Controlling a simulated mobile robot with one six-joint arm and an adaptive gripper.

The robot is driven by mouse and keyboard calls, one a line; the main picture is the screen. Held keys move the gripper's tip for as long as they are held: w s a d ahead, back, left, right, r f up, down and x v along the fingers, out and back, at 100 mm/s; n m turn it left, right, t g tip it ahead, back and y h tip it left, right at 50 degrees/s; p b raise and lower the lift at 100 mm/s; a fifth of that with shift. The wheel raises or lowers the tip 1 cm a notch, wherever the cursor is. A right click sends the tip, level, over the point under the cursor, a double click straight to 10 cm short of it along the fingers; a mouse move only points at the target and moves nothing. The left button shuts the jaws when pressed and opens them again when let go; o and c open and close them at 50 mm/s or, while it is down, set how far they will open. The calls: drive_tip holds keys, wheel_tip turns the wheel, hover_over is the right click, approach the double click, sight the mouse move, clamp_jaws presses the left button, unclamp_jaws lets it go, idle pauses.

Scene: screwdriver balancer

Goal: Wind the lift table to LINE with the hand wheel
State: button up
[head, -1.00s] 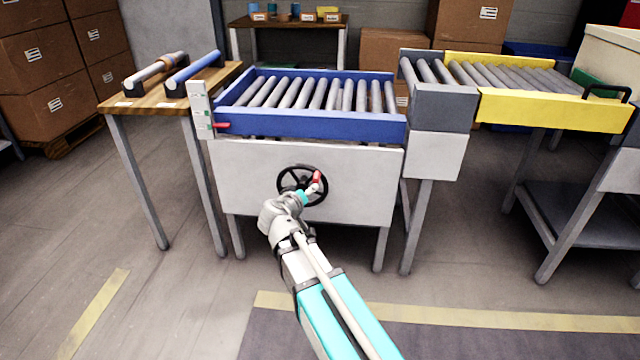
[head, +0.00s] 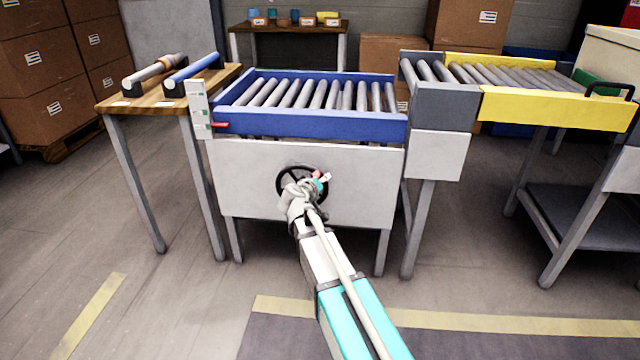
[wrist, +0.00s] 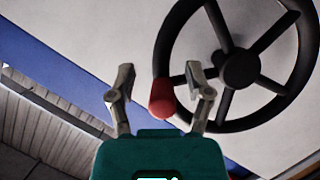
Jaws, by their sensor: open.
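The lift table (head: 310,124) has a blue frame with grey rollers. Its black hand wheel (head: 281,182) is on the pale front panel, partly hidden by my arm. The wheel also fills the upper right of the wrist view (wrist: 238,69). Its red knob (wrist: 162,98) lies between my open fingers, closer to the right finger; I cannot tell whether they touch. My gripper (wrist: 160,74) is open and holds nothing. In the head view my gripper (head: 321,182) is at the wheel's right side. A red pointer (head: 220,125) is low beside the white scale plate (head: 197,95); its markings are unreadable.
A wooden side table (head: 112,103) with two rollers stands left. A grey roller section (head: 443,103) and a yellow-railed conveyor (head: 555,110) stand right. A yellow floor line (head: 480,318) crosses in front; the floor before the panel is clear apart from my arm.

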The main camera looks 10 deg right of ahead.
drive_tip(key=shift+c, duration=0.3)
clamp_jaws()
drive_tip(key=shift+d, duration=0.1)
drive_tip(key=shift+d, duration=0.1)
drive_tip(key=c, duration=0.6)
unclamp_jaws()
drive_tip(key=shift+r, duration=0.1)
drive_tip(key=o, duration=0.7)
drive_tip(key=shift+a, duration=0.25)
drive_tip(key=shift+c, duration=0.2)
